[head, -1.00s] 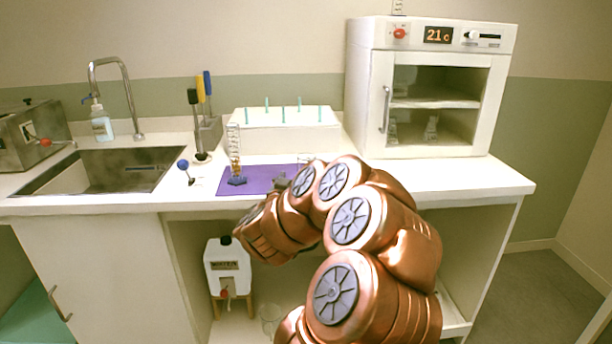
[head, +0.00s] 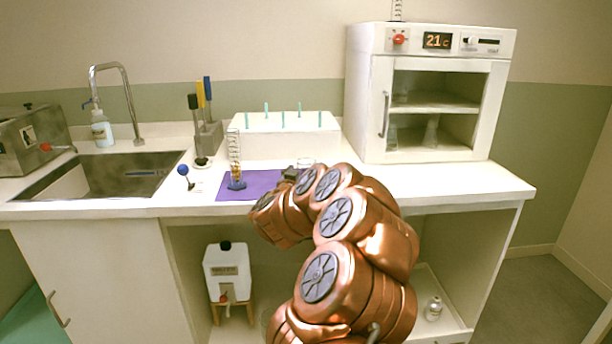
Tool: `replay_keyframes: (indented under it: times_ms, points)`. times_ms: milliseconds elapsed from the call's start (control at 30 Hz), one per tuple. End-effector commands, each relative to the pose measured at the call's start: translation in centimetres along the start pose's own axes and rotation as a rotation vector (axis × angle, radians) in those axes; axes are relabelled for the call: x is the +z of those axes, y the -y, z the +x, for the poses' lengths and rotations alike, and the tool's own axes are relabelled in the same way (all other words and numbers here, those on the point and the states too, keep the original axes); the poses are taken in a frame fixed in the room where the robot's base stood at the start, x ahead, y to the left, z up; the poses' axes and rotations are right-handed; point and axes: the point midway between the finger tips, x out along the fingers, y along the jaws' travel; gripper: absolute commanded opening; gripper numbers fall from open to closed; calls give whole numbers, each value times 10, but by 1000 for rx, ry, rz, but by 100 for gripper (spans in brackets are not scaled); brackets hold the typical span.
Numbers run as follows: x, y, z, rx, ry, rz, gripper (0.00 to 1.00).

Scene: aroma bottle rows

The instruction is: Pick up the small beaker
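A small clear glass vessel (head: 305,161), which looks like the small beaker, stands on the white counter just behind my arm near the purple mat. Its lower part is hidden. My gripper (head: 291,174) shows as a small dark shape at the right of the purple mat (head: 250,182), right in front of the glass. My copper arm hides most of it, so I cannot see its fingers or whether they touch the glass.
A tall graduated cylinder (head: 235,165) with a blue base stands on the mat, left of my gripper. A white pegged rack (head: 285,140) is behind. A white oven (head: 430,90) with glassware inside stands right. The sink (head: 100,175) is left. A small bottle (head: 433,308) sits low right.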

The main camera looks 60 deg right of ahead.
Motion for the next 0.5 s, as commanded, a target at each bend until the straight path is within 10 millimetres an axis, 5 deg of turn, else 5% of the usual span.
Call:
replay_keyframes:
  times_ms: [233,500]
  points:
    - [1,0,1,-2,1,-1,79]
    - [1,0,1,-2,1,-1,51]
